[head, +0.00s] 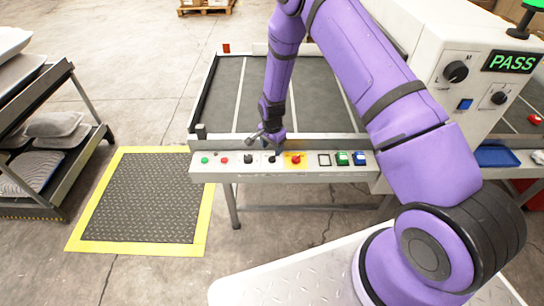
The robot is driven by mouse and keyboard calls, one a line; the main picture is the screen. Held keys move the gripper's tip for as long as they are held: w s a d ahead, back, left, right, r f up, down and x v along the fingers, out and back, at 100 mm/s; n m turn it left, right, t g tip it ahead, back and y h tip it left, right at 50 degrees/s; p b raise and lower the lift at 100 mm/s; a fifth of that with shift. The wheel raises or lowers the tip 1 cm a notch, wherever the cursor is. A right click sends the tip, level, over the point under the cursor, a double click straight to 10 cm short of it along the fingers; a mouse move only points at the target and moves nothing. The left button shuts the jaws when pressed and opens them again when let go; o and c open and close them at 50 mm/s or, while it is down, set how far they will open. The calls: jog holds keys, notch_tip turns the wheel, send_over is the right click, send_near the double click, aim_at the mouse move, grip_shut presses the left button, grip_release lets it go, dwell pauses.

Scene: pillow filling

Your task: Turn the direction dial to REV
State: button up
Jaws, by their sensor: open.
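A light control strip (312,171) runs along the front edge of the conveyor. It carries two small black knobs, one on the left (248,158) and one on the right (271,158). Their labels are too small to read, so I cannot tell which is the direction dial or where it points. My gripper (267,146) is open and empty, pointing down just above the strip near the right black knob and partly covering that area. I cannot tell whether it touches the knob.
The strip also has a green button (204,160), a red button (224,160) and a red mushroom button (296,159) on yellow. A white machine with a PASS display (512,62) and a large black knob (455,71) stands right. A pillow rack (50,150) stands left.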

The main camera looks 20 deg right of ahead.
aim_at(272, 157)
jog(key=shift+f, duration=2.75)
jog(key=c, duration=0.9)
